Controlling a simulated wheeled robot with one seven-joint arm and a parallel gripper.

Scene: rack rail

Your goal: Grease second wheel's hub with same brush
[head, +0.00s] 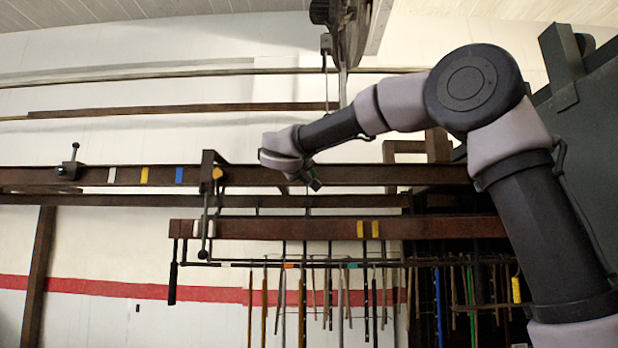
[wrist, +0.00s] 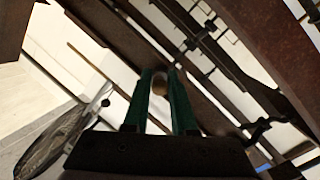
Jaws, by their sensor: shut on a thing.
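My gripper (head: 314,183) is in front of the upper brown rail (head: 370,176), right of the dark bracket with a yellow knob (head: 217,173). In the wrist view its two green fingers are shut on a small tan, rounded piece, which looks like the end of the brush handle (wrist: 159,82). The rest of the brush, including its bristles, is hidden. I cannot make out either wheel's hub for certain.
The lower brown beam (head: 290,228) carries yellow markers (head: 368,228) and has many long rods and tools (head: 302,305) hanging beneath it. A dark clamp (head: 70,165) sits on the upper rail at left. A hoist-like mechanism (head: 345,35) hangs above. Dark panels stand at right.

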